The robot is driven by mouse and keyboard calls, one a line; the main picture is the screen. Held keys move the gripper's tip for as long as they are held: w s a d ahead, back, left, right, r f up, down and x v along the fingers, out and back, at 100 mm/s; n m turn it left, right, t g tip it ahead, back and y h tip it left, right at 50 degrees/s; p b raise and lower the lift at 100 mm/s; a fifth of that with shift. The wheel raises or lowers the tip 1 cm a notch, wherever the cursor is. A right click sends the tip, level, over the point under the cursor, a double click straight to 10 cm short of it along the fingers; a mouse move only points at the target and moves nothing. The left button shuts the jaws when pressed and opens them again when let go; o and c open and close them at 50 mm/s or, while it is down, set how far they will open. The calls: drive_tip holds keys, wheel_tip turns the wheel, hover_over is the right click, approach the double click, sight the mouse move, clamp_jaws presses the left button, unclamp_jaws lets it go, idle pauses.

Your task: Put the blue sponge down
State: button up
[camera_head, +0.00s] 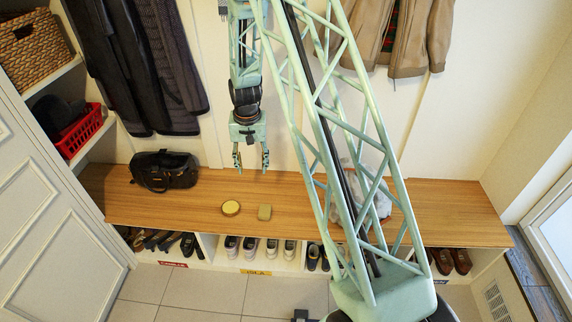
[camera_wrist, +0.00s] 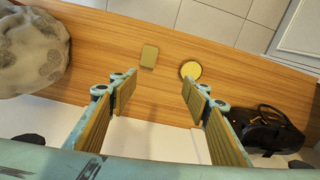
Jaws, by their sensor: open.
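No blue sponge shows in either view. A small olive-tan block, perhaps a sponge (camera_head: 264,212), lies flat on the wooden bench (camera_head: 440,220); it also shows in the wrist view (camera_wrist: 149,56). A round tin with a yellow top (camera_head: 231,208) sits just left of it, and in the wrist view the tin (camera_wrist: 190,70) is to the block's right. My gripper (camera_head: 251,164) is open and empty, pointing down above the bench near the wall. In the wrist view its fingers (camera_wrist: 158,86) are spread apart, with nothing between them.
A black handbag (camera_head: 165,171) stands at the bench's left. A pale patterned bundle (camera_wrist: 32,52) sits on the other side, partly behind my arm in the head view. Coats (camera_head: 140,60) hang behind; shoes (camera_head: 253,248) fill cubbies below.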

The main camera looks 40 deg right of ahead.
drive_tip(key=s+a+r+n+t, duration=0.1)
drive_tip(key=s+a+r, duration=0.3)
drive_tip(key=r, duration=0.7)
drive_tip(key=s+a+r+n, duration=0.1)
drive_tip(key=s+a+r, duration=0.2)
drive_tip(key=s+r, duration=0.55)
drive_tip(key=s+a+r+n+t, duration=0.1)
drive_tip(key=s+a+r, duration=0.15)
drive_tip(key=r, duration=1.05)
drive_tip(key=s+a+r+n, duration=0.1)
drive_tip(key=s+a+r, duration=0.1)
drive_tip(key=s+r, duration=0.35)
drive_tip(key=s+a+r, duration=0.3)
drive_tip(key=s+r, duration=0.1)
drive_tip(key=s, duration=0.3)
drive_tip(key=s+a+r+n, duration=0.1)
drive_tip(key=s, duration=0.8)
drive_tip(key=s+a+r+n+t, duration=0.1)
drive_tip(key=s+a+r, duration=0.1)
drive_tip(key=s, duration=0.8)
drive_tip(key=shift+s+r+n, duration=0.25)
drive_tip(key=shift+s+n, duration=0.05)
drive_tip(key=o, duration=0.6)
drive_tip(key=shift+c, duration=0.2)
